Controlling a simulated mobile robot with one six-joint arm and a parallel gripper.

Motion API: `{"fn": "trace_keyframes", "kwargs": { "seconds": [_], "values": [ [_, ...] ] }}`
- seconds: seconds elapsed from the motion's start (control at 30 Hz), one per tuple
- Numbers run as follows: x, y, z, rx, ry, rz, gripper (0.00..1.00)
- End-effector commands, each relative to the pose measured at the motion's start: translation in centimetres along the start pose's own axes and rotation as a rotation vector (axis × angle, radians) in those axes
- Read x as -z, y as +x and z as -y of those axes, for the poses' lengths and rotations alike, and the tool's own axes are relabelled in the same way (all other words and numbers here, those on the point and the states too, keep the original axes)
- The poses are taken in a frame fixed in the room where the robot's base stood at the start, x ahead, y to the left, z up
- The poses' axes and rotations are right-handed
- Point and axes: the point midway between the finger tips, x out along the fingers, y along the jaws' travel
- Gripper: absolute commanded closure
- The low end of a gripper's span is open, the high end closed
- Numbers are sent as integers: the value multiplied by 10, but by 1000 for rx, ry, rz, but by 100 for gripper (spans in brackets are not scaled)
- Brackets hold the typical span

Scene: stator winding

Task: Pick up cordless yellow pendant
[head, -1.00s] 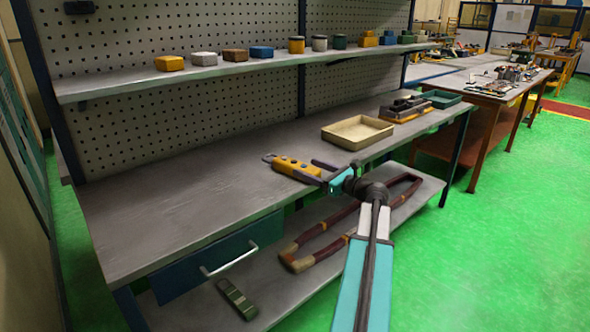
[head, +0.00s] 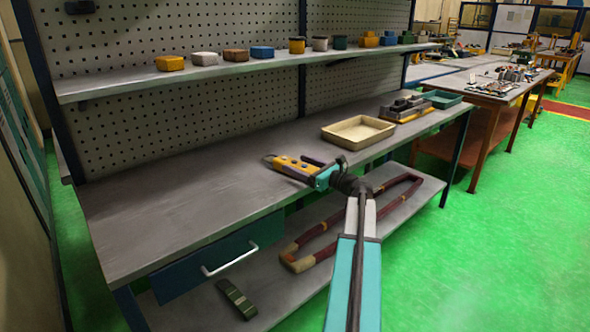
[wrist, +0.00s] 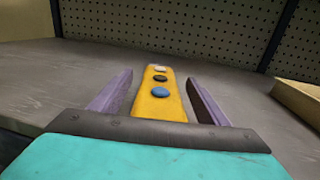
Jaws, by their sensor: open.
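The yellow pendant (head: 291,166) lies on the grey workbench top near its front edge, with a dark loop at its left end. In the wrist view the pendant (wrist: 159,98) shows several buttons, among them white, black and blue ones. My gripper (wrist: 158,92) is open, with one purple finger on each side of the pendant and a gap on both sides. In the head view my gripper (head: 303,166) is at the pendant from the right; the pendant's near end is hidden behind the gripper's body.
A beige tray (head: 358,131) stands on the bench (head: 180,200) to the right, with its edge also right of my gripper in the wrist view (wrist: 300,103). A shelf (head: 120,85) with small blocks and cans runs above. The bench left of the pendant is clear.

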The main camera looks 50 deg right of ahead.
Motion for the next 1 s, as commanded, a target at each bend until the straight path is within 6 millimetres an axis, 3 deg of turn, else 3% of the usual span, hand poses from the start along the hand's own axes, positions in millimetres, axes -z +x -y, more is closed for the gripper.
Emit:
{"fn": "trace_keyframes", "kwargs": {
  "seconds": [0.17,0.5,1.0],
  "values": [
    [0,0,0,0,0,0,33],
    [0,0,0,-1,0,0,90],
    [-12,0,0,-1,-1,3,90]
  ]
}}
